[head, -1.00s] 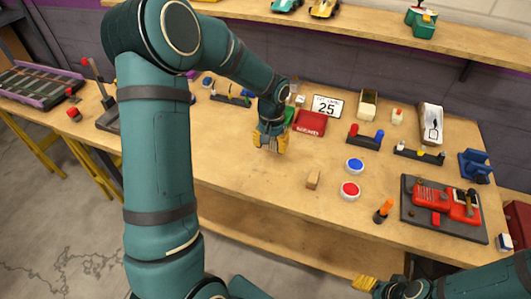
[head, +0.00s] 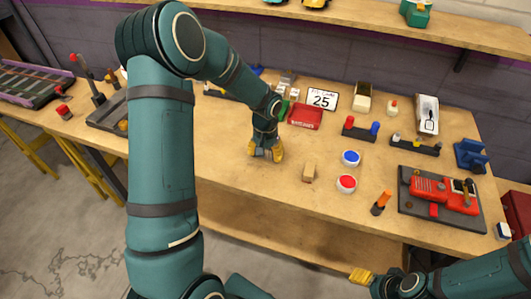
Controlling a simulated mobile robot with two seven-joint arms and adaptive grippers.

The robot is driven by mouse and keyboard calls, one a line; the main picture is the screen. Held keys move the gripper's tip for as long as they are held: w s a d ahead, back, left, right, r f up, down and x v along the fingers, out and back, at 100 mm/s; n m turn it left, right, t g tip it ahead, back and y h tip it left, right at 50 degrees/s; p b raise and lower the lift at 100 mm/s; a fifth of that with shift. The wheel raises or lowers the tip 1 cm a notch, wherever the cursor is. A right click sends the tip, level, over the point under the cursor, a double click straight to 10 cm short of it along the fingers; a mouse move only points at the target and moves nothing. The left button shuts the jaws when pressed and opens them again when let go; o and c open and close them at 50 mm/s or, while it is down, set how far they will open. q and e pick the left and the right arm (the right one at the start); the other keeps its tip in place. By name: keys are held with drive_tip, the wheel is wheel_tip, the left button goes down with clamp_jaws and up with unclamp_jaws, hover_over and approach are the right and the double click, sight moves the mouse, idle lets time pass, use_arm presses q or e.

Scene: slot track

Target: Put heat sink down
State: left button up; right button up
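My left gripper (head: 265,153) points down low over the middle of the bench, left of a small tan wooden block (head: 309,171). Its yellow fingertips stand a little apart, with something grey between them. I cannot tell whether that is the heat sink or part of the gripper. I cannot make out the heat sink for certain anywhere else. My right gripper (head: 362,277) is in front of the bench's front edge at the lower right, with no object visible in it; its opening is unclear.
A blue button (head: 351,158) and a red button (head: 347,183) are right of the block. A red tray (head: 305,117) and a "25" plate (head: 322,99) lie behind. An orange-handled tool (head: 381,202) and a dark board with red parts (head: 416,215) are to the right. Bare bench lies around the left gripper.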

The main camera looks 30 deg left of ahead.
use_arm(q)
drive_tip(key=shift+o, duration=1.3)
drive_tip(key=shift+r, duration=0.15)
wheel_tip(320, 180, up, 12)
drive_tip(key=p, duration=0.2)
drive_tip(key=shift+p, duration=0.4)
